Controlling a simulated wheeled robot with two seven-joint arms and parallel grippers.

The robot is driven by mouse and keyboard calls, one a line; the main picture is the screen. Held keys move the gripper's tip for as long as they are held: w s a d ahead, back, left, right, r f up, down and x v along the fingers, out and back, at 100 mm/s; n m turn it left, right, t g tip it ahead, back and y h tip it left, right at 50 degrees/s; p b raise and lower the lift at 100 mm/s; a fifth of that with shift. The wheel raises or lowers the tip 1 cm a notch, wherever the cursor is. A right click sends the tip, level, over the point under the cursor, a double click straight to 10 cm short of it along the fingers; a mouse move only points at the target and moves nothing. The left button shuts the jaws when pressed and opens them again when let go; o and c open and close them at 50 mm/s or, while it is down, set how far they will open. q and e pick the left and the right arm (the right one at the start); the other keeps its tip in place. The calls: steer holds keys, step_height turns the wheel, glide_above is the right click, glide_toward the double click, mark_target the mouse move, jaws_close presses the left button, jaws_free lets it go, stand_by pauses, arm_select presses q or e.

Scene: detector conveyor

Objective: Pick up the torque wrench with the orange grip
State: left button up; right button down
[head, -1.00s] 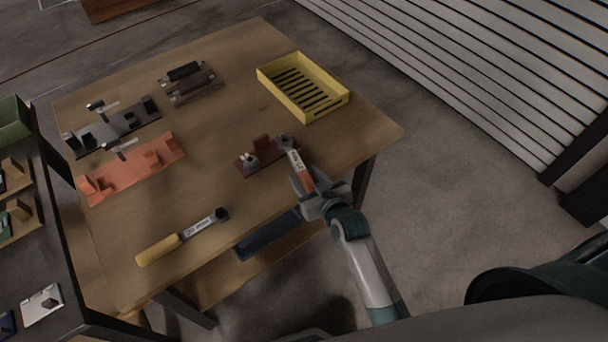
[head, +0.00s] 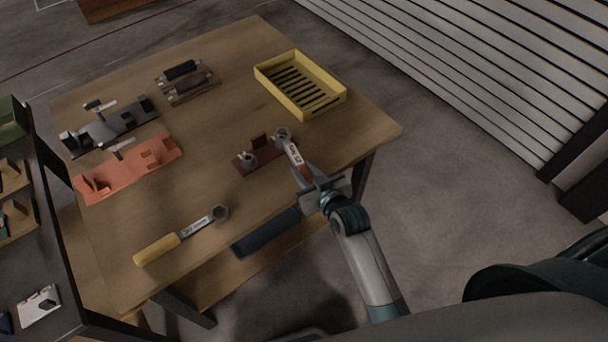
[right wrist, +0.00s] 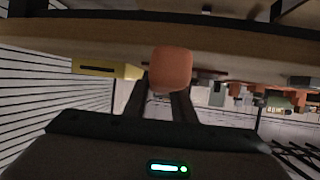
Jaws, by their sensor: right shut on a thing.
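The torque wrench with the orange grip (head: 292,154) is at the table's right front edge, its metal head pointing away from me beside a dark red fixture (head: 247,161). My right gripper (head: 314,186) is shut on its grip and hides part of it. In the right wrist view the orange grip end (right wrist: 171,68) shows between the two fingers. A second wrench, with a yellow grip (head: 157,249), lies on the table at the front left. My left gripper is not in view.
A wooden table (head: 215,130) carries a yellow slotted tray (head: 338,101) at the back right, an orange fixture (head: 135,170), a grey fixture (head: 118,127) and dark clamp-like parts (head: 187,80). A dark shelf (head: 62,285) stands at the left. The table's middle is clear.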

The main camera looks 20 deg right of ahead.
steer(key=r, duration=0.2)
steer(key=shift+w+d+r+b, duration=0.3)
steer(key=shift+w+b, duration=0.1)
arm_select(q)
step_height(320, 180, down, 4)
steer(key=b, duration=0.3)
arm_select(e)
steer(key=w+d+r, duration=0.6)
steer(key=w+d, duration=0.1)
steer(key=w, duration=0.1)
steer(key=shift+r, duration=0.25)
steer(key=shift+w, duration=0.1)
